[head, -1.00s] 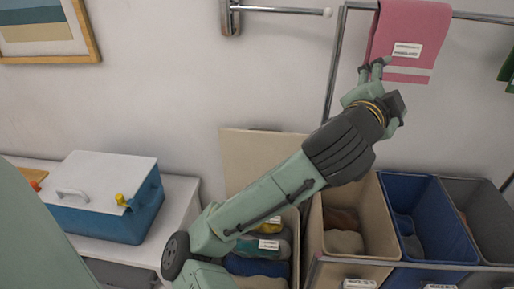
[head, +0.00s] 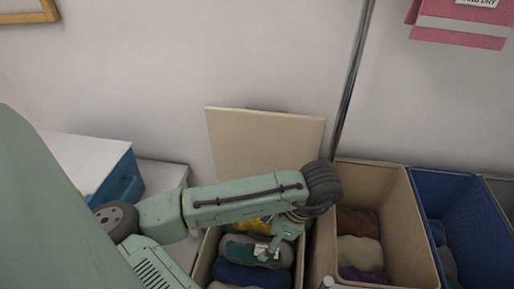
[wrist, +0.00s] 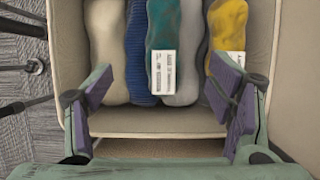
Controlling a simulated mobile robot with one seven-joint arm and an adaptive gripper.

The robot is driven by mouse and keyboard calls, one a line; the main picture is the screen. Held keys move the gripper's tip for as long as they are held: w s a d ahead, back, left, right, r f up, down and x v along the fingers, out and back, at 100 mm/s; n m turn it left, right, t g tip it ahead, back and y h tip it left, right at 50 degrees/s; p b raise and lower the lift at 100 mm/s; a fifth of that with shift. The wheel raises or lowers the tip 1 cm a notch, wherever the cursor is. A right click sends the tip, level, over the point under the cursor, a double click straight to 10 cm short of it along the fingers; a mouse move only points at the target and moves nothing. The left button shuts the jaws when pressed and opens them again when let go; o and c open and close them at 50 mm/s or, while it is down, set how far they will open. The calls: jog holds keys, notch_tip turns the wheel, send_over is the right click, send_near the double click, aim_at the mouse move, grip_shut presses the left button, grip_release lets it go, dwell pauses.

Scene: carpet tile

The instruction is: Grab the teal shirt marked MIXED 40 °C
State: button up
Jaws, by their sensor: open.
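The teal shirt (wrist: 163,35) lies rolled in the beige hamper (wrist: 150,122), with a white printed label (wrist: 163,72) on it; the print is too small to read. It sits against a grey roll (wrist: 190,60) in the wrist view. My gripper (wrist: 160,110) is open and empty, its purple-padded fingers spread wide on either side of the hamper's near edge. In the head view my gripper (head: 268,250) hangs over the same hamper and hides part of the clothes.
The hamper also holds a cream roll (wrist: 105,50), a blue roll (wrist: 138,55) and a labelled yellow roll (wrist: 229,30). Its raised lid (head: 262,145) stands behind. A beige bin (head: 385,190) and a blue bin (head: 470,220) stand to the right.

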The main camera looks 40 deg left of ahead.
aim_at(254, 249)
jog(key=shift+a+f, duration=0.1)
jog(key=shift+f, duration=0.45)
jog(key=x, duration=0.5)
jog(key=shift+x, duration=2.6)
jog(key=shift+w, duration=0.2)
jog(key=shift+c, duration=0.6)
jog(key=c, duration=1.2)
